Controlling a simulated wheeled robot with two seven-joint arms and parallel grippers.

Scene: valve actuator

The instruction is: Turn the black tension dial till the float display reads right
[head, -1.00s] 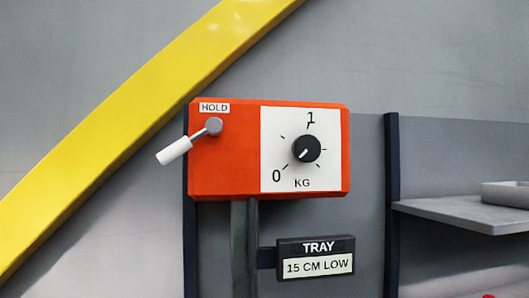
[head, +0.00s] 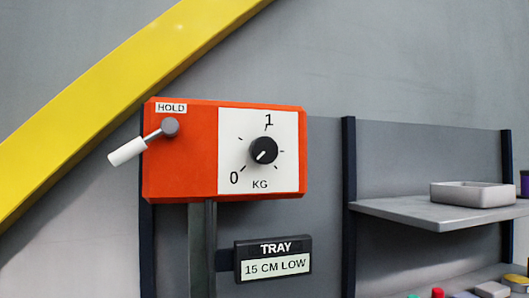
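The black tension dial (head: 264,150) sits on the white face plate (head: 290,180) of an orange box (head: 182,168). Its white pointer line points down and left, toward the 0 mark; a 1 stands at the top and KG below. A lever with a white handle (head: 127,151) sticks out to the lower left under the HOLD label (head: 171,108). The display (head: 273,259) below the box reads TRAY, 15 CM LOW. Neither of my grippers is in view.
A grey post (head: 202,250) carries the box. A yellow beam (head: 110,85) slants across the upper left. At right, a grey shelf (head: 440,211) holds a shallow grey tray (head: 472,194). Several small coloured objects, one with a red top (head: 438,293), lie at the bottom right.

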